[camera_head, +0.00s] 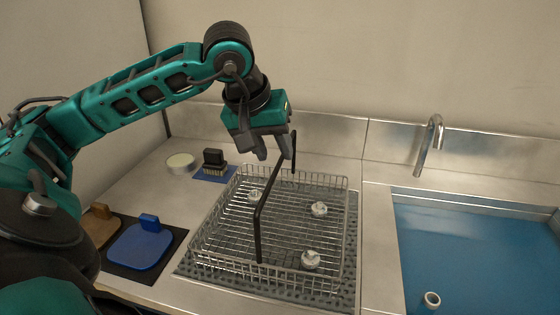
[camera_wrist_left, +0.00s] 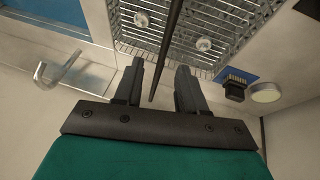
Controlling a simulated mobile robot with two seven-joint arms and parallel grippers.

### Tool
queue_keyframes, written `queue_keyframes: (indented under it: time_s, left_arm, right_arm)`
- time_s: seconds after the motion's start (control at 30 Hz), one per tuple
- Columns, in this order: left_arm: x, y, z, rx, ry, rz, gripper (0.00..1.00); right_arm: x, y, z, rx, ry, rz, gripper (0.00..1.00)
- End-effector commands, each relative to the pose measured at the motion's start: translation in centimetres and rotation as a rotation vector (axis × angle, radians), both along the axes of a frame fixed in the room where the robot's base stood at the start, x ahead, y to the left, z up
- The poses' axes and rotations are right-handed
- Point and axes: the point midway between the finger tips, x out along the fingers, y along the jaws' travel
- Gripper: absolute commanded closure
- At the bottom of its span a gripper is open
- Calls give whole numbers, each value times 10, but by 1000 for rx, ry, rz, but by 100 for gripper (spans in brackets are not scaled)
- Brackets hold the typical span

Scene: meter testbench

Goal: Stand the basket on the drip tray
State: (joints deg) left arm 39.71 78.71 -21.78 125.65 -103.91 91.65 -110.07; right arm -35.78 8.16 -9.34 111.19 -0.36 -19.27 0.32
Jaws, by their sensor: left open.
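The wire basket (camera_head: 268,283) stands on the grey perforated drip tray (camera_head: 352,240) in the head view, with tray showing along its front and right. Its black handle (camera_head: 257,235) is upright and arches over it. Three small white parts, one of them a white knob-like piece (camera_head: 319,208), lie inside the basket. My left gripper (camera_head: 274,152) is open above the basket's far side, close to the handle's top bar. In the left wrist view, the handle (camera_wrist_left: 170,50) runs between the spread fingers (camera_wrist_left: 160,85). Contact with the fingers cannot be told. My right gripper is out of view.
A sink (camera_head: 470,250) with blue water and a tap (camera_head: 430,145) lie to the right. A black brush (camera_head: 213,158) and a round pale dish (camera_head: 181,163) stand behind left. A blue scraper-like tool (camera_head: 140,247) lies on a dark mat at front left.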

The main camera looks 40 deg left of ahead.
Motion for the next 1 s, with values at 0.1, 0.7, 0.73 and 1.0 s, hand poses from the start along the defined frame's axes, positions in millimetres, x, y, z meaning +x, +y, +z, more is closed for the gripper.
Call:
queue_keyframes:
  time_s: [0.1, 0.7, 0.73, 1.0]
  left_arm:
    - [-10, 0, 24, 1, -4, 1, 60]
    - [-22, -1, 47, 0, 0, 1, 60]
    - [-22, -1, 47, 0, 0, 1, 60]
    - [-22, -1, 47, -1, 1, 1, 60]
  right_arm:
    - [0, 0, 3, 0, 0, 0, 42]
    - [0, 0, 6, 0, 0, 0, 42]
    - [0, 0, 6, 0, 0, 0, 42]
    - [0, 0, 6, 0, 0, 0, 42]
